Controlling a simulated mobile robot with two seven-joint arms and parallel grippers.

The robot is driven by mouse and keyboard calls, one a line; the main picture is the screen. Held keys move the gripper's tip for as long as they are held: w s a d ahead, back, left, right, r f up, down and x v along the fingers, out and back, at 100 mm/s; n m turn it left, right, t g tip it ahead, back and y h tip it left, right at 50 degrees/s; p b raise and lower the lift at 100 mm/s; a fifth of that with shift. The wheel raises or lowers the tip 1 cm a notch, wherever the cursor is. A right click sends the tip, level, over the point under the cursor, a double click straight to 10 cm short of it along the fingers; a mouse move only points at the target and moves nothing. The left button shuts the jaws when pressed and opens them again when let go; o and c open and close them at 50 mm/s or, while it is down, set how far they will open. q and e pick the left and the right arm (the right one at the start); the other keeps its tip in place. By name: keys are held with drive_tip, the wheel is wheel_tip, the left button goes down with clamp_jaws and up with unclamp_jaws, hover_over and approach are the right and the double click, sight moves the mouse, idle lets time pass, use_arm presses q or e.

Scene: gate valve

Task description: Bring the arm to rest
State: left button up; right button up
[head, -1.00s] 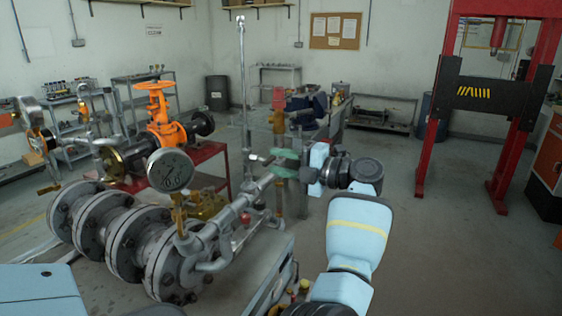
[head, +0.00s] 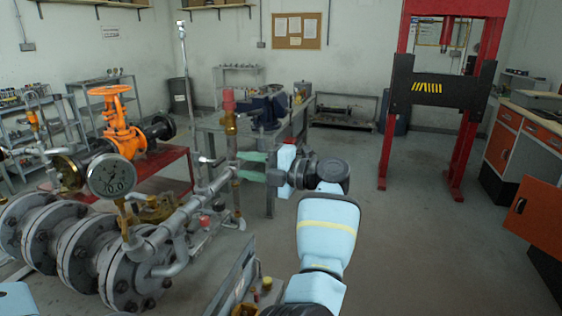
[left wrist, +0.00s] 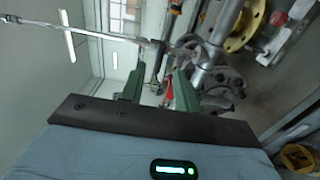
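My left gripper (head: 243,164) has green fingers and is at the middle of the head view, beside the upright thin pipe (head: 236,191) of the pipework. In the left wrist view its two fingers (left wrist: 158,88) stand apart with nothing held between them. A small red part (left wrist: 168,92) and pipework show beyond the gap. I cannot tell how far the fingertips are from the pipe. The gate valve (head: 123,133) with its orange handwheel stands at the left, away from the gripper. My right gripper is not in view.
Flanged grey pipe (head: 88,262) and a round gauge (head: 111,174) fill the lower left. A workbench (head: 208,124) with a vise (head: 266,108) stands behind the gripper. A red press (head: 385,125) stands at the back right. Open floor (head: 420,240) lies right of my arm.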

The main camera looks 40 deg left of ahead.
use_arm(q)
drive_tip(key=shift+f, duration=0.1)
